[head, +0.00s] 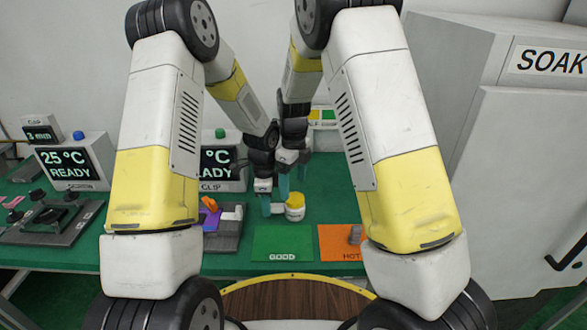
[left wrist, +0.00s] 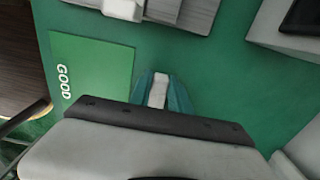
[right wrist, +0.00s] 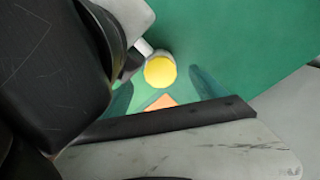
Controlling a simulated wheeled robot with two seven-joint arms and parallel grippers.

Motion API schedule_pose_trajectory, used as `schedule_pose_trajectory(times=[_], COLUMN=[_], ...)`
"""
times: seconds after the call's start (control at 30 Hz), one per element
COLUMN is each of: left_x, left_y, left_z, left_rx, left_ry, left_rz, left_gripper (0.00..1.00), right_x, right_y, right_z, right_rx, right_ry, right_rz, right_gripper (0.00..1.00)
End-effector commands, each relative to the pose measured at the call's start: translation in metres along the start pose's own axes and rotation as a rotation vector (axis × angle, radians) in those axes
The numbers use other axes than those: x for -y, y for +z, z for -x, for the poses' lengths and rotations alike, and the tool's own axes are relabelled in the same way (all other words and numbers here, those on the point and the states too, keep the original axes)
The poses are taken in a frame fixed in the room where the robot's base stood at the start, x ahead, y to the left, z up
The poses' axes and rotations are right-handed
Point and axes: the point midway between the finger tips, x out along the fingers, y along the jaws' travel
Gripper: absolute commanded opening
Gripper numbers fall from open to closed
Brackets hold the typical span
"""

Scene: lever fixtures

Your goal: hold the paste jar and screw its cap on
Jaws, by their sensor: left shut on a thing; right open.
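The paste jar (head: 295,213) is white and stands on the green table with its yellow cap (head: 297,200) on top. The cap shows from above as a yellow disc in the right wrist view (right wrist: 160,71). I cannot tell how tightly it sits. My left gripper (head: 266,206) is low at the jar's left side, shut on a pale handle-like part of the jar (left wrist: 158,92). My right gripper (head: 291,184) is open just above the cap, with a finger on either side of it in the right wrist view; it appears apart from the cap.
A green GOOD mat (head: 283,243) and an orange HOT mat (head: 335,238) lie in front of the jar. A grey fixture (head: 231,228) with purple and orange parts stands left. Display boxes (head: 222,168) stand behind. A large SOAK cabinet (head: 500,180) is at the right.

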Motion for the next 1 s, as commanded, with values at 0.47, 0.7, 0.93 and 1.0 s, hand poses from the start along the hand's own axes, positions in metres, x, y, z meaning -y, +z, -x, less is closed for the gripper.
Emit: schedule_pose_trajectory(times=[0.47,0.7,0.93,1.0], left_x=[0.000,0.000,0.000,0.000], left_y=[0.000,0.000,0.000,0.000], left_z=[0.000,0.000,0.000,0.000], left_rx=[0.000,0.000,0.000,0.000], left_ry=[0.000,0.000,0.000,0.000], left_rz=[0.000,0.000,0.000,0.000], left_gripper=[0.00,0.00,0.00,0.00], right_x=[0.000,0.000,0.000,0.000], right_y=[0.000,0.000,0.000,0.000], right_z=[-0.046,-0.046,-0.046,-0.046], right_rx=[0.000,0.000,0.000,0.000], right_ry=[0.000,0.000,0.000,0.000], right_rz=[0.001,0.001,0.001,0.001], right_gripper=[0.80,0.76,0.31,0.17])
